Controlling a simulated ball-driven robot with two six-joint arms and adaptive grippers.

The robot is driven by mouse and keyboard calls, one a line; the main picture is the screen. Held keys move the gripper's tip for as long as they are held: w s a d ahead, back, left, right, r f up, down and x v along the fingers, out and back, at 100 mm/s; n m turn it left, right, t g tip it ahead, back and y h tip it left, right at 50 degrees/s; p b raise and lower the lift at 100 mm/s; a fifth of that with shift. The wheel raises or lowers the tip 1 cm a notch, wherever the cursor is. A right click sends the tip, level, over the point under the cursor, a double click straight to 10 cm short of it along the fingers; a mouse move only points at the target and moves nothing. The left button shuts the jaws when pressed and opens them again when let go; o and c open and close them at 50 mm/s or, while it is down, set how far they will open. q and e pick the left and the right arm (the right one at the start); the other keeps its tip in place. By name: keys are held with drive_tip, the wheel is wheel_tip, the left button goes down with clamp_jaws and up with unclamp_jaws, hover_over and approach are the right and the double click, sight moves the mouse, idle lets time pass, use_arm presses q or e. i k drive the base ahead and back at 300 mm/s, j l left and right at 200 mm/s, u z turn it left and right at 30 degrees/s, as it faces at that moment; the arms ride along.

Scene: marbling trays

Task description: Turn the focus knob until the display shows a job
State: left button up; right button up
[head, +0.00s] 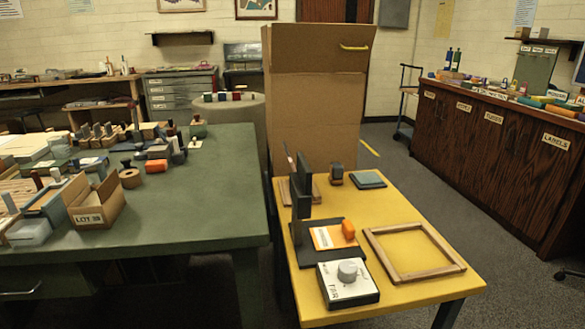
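A white box with a large grey knob (348,271) sits at the front left of the yellow table (400,293). The lettering on the white box (335,291) is too small to read. Behind it, dark upright posts (300,200) rise from a black base plate (308,258). An orange card (322,238) and an orange block (348,229) lie on that plate. I cannot make out a lit display or any job text. Neither of my grippers shows in the head view.
An empty wooden frame (452,268) lies at the table's right. A teal pad (368,179) and a small dark stamp-like object (336,174) are at the back. A tall cardboard box (316,110) stands behind.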

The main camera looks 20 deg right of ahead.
sight(347, 269)
drive_tip(key=l+u, duration=0.15)
drive_tip(key=l, duration=0.3)
drive_tip(key=l+u, duration=0.1)
drive_tip(key=l, duration=0.3)
drive_tip(key=k+l+u, duration=0.15)
drive_tip(key=l, duration=0.3)
drive_tip(key=l+u, duration=0.1)
drive_tip(key=l, duration=0.3)
drive_tip(key=k+l+u, duration=0.15)
drive_tip(key=l, duration=0.25)
drive_tip(key=k+l+u, duration=0.1)
drive_tip(key=l, duration=0.3)
drive_tip(key=k+l+u, duration=0.15)
drive_tip(key=l, duration=0.25)
drive_tip(key=k+l+u, duration=0.15)
drive_tip(key=l, duration=0.2)
